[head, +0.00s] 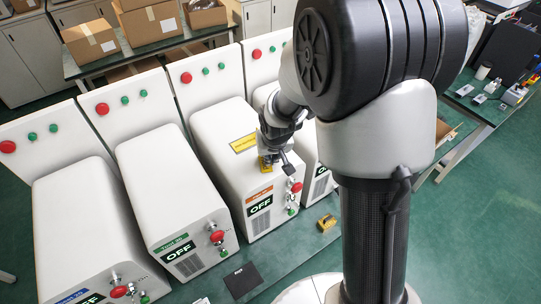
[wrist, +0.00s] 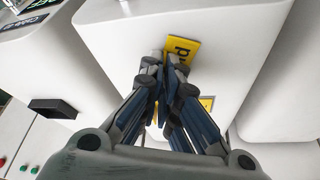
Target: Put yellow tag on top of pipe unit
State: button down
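A yellow tag (head: 265,163) is at the fingertips of my gripper (head: 268,157), over the top of the white unit with the orange label (head: 259,197). In the wrist view the tag (wrist: 183,50), with dark lettering, shows between the closed fingertips (wrist: 167,65). A yellow patch (head: 243,144) with a dark border lies on top of the same unit, behind the gripper; the fingers partly cover it in the wrist view (wrist: 207,103). I cannot read the orange label, nor tell whether the tag touches the unit's top.
White units with green (head: 170,190) and blue (head: 72,225) labels stand to the left; another (head: 319,181) is partly hidden by my arm at right. A yellow object (head: 327,222) and a black pad (head: 243,280) lie on the green table. Boxes (head: 152,18) stand behind.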

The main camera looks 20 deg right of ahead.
jog(key=shift+f, duration=0.1)
jog(key=c, duration=1.8)
grip_release()
jog(key=s+r+p, duration=0.1)
jog(key=s+r, duration=1.4)
jog(key=r, duration=0.4)
jog(key=s+r+n, duration=0.1)
jog(key=s, duration=1.1)
jog(key=shift+s+a+r, duration=0.25)
jog(key=shift+a+r, duration=0.1)
jog(key=shift+a, duration=0.1)
